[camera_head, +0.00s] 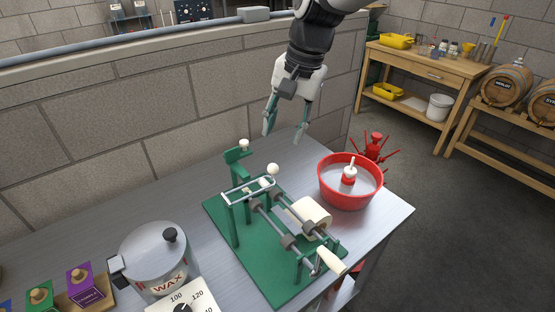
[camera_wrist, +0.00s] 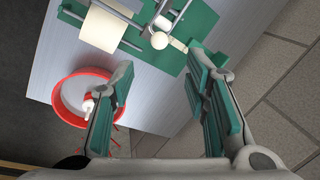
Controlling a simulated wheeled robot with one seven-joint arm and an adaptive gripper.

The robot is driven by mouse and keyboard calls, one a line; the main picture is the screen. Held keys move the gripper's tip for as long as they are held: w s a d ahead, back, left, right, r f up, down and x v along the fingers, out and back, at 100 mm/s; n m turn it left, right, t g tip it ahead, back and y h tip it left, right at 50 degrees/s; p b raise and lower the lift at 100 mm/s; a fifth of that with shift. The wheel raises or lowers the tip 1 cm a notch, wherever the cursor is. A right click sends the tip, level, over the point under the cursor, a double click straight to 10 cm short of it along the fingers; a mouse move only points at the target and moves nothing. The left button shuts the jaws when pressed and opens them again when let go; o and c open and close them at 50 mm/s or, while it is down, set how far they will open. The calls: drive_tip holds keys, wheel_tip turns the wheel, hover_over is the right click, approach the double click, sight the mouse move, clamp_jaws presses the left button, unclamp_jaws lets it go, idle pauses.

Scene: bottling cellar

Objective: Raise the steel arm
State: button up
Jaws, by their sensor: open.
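A green bench machine (camera_head: 222,221) stands on the metal table. Its steel arm (camera_head: 235,195), a flat rectangular frame, lies roughly level across the machine's far left part. A white ball knob (camera_head: 273,169) is at the arm's far end. In the wrist view the ball knob (camera_wrist: 159,40) shows at the top middle, beyond my fingertips. A green post with a smaller pale knob (camera_head: 244,145) stands just behind the arm. My gripper (camera_head: 287,125) is open and empty, above and behind the ball knob, apart from it. In the wrist view my gripper (camera_wrist: 165,75) has its fingers spread wide.
A red basin (camera_head: 330,190) with a red-and-white item in it stands right of the machine. A cream roller (camera_head: 309,216) and a pale crank handle (camera_head: 331,260) are on the machine. A wax pot (camera_head: 150,250) stands front left. A block wall (camera_head: 130,130) rises behind the table.

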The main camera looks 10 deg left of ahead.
sight(273, 168)
drive_tip(key=p+x, duration=0.1)
drive_tip(key=x, duration=1.1)
drive_tip(key=shift+f, duration=0.3)
clamp_jaws()
